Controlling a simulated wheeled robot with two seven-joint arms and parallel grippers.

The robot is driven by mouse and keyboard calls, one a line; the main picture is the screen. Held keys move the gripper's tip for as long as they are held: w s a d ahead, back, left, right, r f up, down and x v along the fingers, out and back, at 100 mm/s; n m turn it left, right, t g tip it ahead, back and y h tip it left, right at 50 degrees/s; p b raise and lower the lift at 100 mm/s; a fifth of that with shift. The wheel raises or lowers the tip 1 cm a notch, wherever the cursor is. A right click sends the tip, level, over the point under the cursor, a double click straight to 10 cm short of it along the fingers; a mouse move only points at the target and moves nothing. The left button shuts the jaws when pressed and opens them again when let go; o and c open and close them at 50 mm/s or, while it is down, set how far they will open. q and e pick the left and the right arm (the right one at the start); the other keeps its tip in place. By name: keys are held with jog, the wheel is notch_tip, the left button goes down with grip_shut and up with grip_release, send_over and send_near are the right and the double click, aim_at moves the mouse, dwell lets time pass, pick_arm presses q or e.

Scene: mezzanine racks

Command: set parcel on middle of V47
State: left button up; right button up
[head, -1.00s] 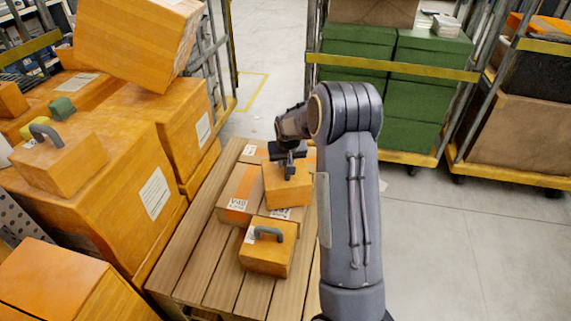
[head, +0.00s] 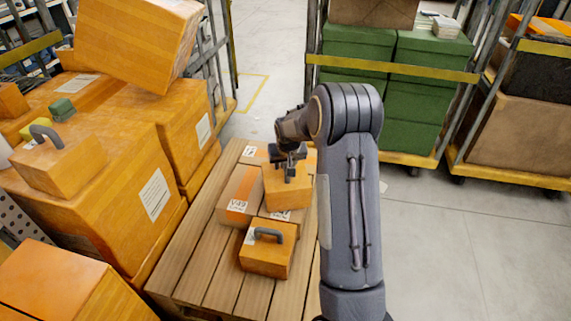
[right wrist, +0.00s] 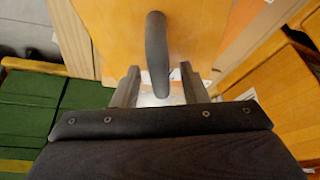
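An orange parcel (head: 287,190) sits among the boxes on the slatted table, seemingly on top of one; its handle (right wrist: 156,50) shows in the right wrist view. My right gripper (head: 291,172) is just above this parcel. In the right wrist view the fingers (right wrist: 160,90) stand apart on either side of the handle, with a gap at each side. A box (head: 240,190) with an orange stripe and a V-number label lies left of the parcel. Other labels are partly covered, and I cannot make out V47. My left gripper is out of view.
A second handled parcel (head: 266,261) stands in front on the slatted table (head: 195,270). Large orange boxes (head: 150,190) crowd the left side. Carts with green boxes (head: 416,115) and a brown box (head: 515,130) stand behind. The floor at right is clear.

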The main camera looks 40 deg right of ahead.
jog(key=s+a+r+t+y+p, duration=0.1)
jog(key=s+a+r, duration=0.35)
jog(key=r, duration=0.25)
jog(key=s+a+r+y+p, duration=0.1)
jog(key=s+a+r, duration=0.2)
jog(key=s+r, duration=0.35)
jog(key=s+a+r+n+y, duration=0.2)
jog(key=s+a+n+y, duration=0.2)
jog(key=s+a, duration=1.4)
jog(key=shift+s+r+t, duration=0.25)
jog(key=shift+s+t, duration=0.15)
jog(key=shift+s, duration=0.85)
jog(key=shift+a, duration=0.1)
notch_tip(320, 180, up, 15)
jog(key=p, duration=1.4)
jog(key=shift+p, duration=0.3)
